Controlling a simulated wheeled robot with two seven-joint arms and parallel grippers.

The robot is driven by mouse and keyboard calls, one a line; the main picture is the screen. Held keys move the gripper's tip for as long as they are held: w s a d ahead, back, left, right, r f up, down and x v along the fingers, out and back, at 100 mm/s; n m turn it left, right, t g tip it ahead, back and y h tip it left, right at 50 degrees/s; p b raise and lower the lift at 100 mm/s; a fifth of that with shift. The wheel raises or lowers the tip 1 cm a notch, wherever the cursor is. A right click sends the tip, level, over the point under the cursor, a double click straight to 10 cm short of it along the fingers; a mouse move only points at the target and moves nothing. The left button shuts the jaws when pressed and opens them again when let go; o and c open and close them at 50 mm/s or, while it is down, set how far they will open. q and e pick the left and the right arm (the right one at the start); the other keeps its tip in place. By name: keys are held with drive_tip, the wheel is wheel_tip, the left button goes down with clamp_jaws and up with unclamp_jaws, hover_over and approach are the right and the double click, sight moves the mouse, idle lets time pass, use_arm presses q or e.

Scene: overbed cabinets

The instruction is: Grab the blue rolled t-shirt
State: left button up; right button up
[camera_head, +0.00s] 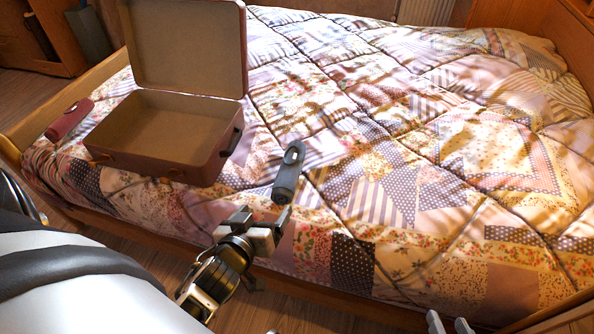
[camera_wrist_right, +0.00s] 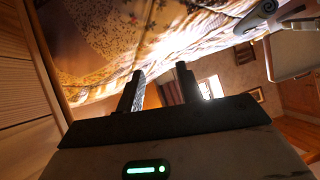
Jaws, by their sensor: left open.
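The blue rolled t-shirt (camera_head: 287,176) looks dark blue-grey and lies on the bed near its front edge, right of the suitcase. A grey-blue roll (camera_wrist_right: 256,16), seemingly the same shirt, shows at the top right of the right wrist view. My left gripper (camera_head: 264,222) is open, just in front of the shirt's near end, with its fingers pointing towards it. Nothing is held in it. My right gripper (camera_head: 450,324) shows only its fingertips at the bottom edge. In the right wrist view its two fingers (camera_wrist_right: 160,88) are apart and empty.
An open brown suitcase (camera_head: 203,157) stands on the bed (camera_head: 400,170) left of the shirt and looks empty. A red rolled garment (camera_head: 69,119) lies left of it. The patchwork quilt right of the shirt is clear. A wooden bed rail (camera_head: 345,303) runs along the front.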

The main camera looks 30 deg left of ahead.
sight(284, 184)
use_arm(q)
drive_tip(key=b+x, duration=0.1)
drive_tip(key=x, duration=0.8)
drive_tip(key=shift+b, duration=0.4)
drive_tip(key=b+x, duration=0.1)
drive_tip(key=x, duration=0.4)
drive_tip(key=shift+a+f, duration=0.1)
use_arm(e)
wheel_tip(284, 184, down, 6)
drive_tip(key=a+g, duration=0.1)
drive_tip(key=shift+w+a, duration=0.15)
drive_tip(key=shift+a, duration=0.15)
use_arm(q)
drive_tip(key=c, duration=1.1)
